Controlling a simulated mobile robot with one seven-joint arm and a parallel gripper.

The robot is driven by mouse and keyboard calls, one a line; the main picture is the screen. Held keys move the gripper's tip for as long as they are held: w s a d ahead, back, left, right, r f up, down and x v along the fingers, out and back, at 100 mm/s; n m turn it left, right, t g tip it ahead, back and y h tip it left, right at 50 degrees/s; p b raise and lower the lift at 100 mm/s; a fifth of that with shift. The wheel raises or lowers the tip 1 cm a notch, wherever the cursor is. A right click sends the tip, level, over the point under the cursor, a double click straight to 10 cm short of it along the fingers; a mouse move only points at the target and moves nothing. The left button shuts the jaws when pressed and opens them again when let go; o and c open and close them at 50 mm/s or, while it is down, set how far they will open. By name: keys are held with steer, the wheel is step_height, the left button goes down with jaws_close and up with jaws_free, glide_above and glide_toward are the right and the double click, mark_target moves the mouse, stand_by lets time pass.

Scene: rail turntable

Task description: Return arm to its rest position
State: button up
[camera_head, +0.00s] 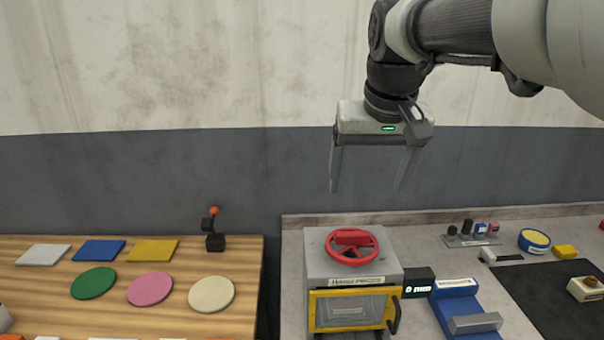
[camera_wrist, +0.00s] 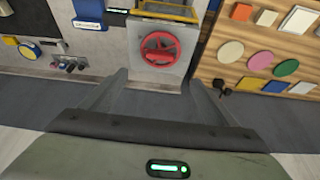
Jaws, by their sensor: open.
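My gripper (camera_head: 370,188) hangs from my arm in the upper right of the head view, fingers pointing down. It is open, with nothing between its fingers. It is in the air above a grey box (camera_head: 316,262) with a red handwheel (camera_head: 352,246) on top and a yellow-framed door (camera_head: 348,310), and touches nothing. In the wrist view the fingers (camera_wrist: 158,82) spread apart at the lower middle, and the red handwheel (camera_wrist: 158,46) shows beyond them. My arm reaches in from the upper right of the head view.
A wooden table (camera_head: 130,300) at left bears coloured squares and discs and a small lever with an orange knob (camera_head: 214,212). The grey counter (camera_head: 430,232) holds a blue device (camera_head: 458,306), a black mat (camera_head: 545,300) and small items. The air around my gripper is clear.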

steer(key=s+f+p, duration=0.1)
steer(key=s+f, duration=0.3)
steer(key=s, duration=0.4)
steer(key=s+f+t+p, duration=0.1)
steer(key=s+f, duration=0.3)
steer(key=s, duration=0.5)
steer(key=shift+s+f, duration=0.15)
steer(key=shift+s, duration=0.1)
steer(key=shift+d, duration=0.1)
